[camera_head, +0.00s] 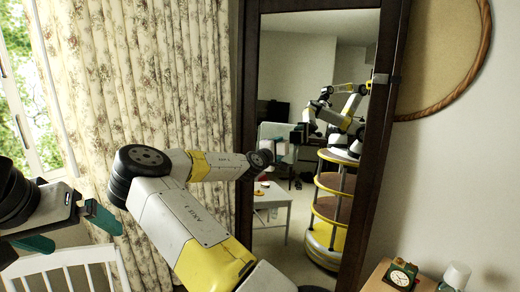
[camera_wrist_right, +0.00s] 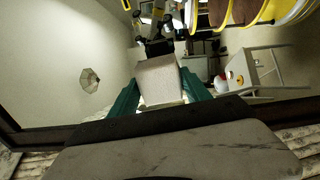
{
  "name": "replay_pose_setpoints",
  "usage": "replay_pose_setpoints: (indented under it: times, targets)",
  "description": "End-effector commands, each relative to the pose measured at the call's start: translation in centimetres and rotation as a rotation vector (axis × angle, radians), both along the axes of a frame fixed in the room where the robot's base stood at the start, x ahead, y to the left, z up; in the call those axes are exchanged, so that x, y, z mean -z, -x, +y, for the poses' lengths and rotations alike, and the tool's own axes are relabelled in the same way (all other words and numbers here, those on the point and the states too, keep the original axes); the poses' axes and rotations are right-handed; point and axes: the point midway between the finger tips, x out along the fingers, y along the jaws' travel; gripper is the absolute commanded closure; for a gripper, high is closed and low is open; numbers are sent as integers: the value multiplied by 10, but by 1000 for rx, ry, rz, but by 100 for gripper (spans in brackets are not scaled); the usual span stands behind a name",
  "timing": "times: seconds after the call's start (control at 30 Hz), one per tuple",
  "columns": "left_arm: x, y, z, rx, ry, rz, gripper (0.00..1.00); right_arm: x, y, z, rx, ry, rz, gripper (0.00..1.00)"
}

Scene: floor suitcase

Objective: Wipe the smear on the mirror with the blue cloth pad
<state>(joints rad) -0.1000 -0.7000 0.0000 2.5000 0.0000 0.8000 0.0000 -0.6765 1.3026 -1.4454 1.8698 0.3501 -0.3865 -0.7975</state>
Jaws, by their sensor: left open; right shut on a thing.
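The mirror (camera_head: 325,60) stands upright in a dark frame, reflecting the room and me. In the head view my right arm reaches to its left side; its wrist hides the gripper. In the right wrist view the green fingers of my right gripper (camera_wrist_right: 160,92) are shut on a pale greyish block (camera_wrist_right: 161,78), taken as the cloth pad; no blue shows on this side. I cannot tell whether it touches the glass. A greyish many-sided patch (camera_wrist_right: 90,80) shows left of the block; I cannot tell if it is the smear or a reflection. My left gripper (camera_head: 70,229) is open and empty.
A flowered curtain (camera_head: 135,60) hangs left of the mirror beside a window. A white chair back (camera_head: 70,262) stands at the lower left. An alarm clock (camera_head: 401,276) and a small lamp (camera_head: 456,274) stand on a wooden top at the lower right. A round rope-edged frame (camera_head: 435,60) hangs on the wall.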

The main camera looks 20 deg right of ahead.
Motion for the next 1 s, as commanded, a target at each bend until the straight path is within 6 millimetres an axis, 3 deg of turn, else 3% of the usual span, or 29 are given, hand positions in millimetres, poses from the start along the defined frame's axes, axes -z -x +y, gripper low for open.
replay_pose_setpoints:
  times: [0.4,1.0]
  targets:
    - [0,0,0,0,0,0,0,0,-3,-3,-1,1,-1,88]
    - [0,0,0,0,0,0,0,6,-42,-45,-6,1,-1,88]
